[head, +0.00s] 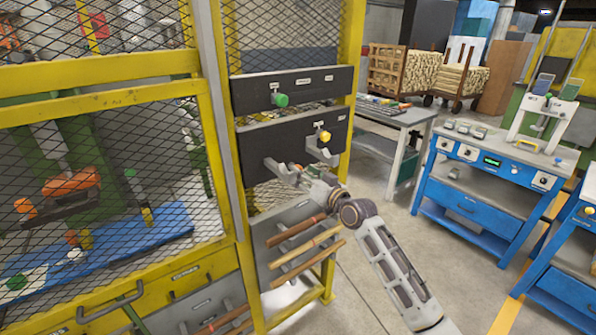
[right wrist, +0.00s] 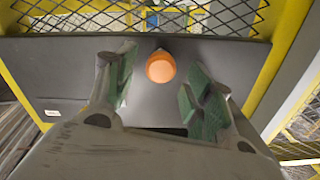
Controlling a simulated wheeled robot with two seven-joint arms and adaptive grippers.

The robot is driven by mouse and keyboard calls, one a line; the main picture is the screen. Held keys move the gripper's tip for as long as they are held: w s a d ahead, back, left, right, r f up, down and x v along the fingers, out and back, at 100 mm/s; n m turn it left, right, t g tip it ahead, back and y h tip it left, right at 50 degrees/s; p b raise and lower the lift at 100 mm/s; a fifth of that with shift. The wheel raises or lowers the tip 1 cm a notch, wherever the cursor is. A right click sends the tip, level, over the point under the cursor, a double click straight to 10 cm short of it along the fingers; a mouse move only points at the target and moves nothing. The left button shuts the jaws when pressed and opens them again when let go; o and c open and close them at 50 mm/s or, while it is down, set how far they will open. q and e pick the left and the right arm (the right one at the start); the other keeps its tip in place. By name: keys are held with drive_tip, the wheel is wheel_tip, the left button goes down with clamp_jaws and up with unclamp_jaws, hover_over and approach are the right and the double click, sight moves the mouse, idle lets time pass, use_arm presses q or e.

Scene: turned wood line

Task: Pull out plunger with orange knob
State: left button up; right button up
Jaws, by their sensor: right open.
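The orange knob (right wrist: 160,67) shows in the right wrist view as a round end on a dark panel (right wrist: 60,70). My right gripper (right wrist: 160,90) is open, its green-padded fingers on either side of the knob's line, with a gap on both sides. In the head view my right gripper (head: 296,160) is in front of the lower dark panel (head: 262,143). A yellow-orange knob (head: 324,136) shows there just above its right finger; I cannot tell if it is the same knob. My left gripper is not in view.
A green knob (head: 281,99) stands on the upper panel. Yellow posts (head: 228,150) and mesh frame the panels. Wooden rods (head: 305,250) lie below my right arm. A grey table (head: 397,115) and blue workbench (head: 480,205) stand to the right, with open floor between.

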drive_tip(key=x, duration=0.3)
drive_tip(key=shift+w, duration=0.1)
drive_tip(key=shift+w+a, duration=0.15)
drive_tip(key=shift+c, duration=0.5)
drive_tip(key=c, duration=0.5)
clamp_jaws()
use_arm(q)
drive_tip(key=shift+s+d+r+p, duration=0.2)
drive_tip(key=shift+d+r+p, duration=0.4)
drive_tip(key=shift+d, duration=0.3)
use_arm(e)
drive_tip(key=shift+v, duration=1.55)
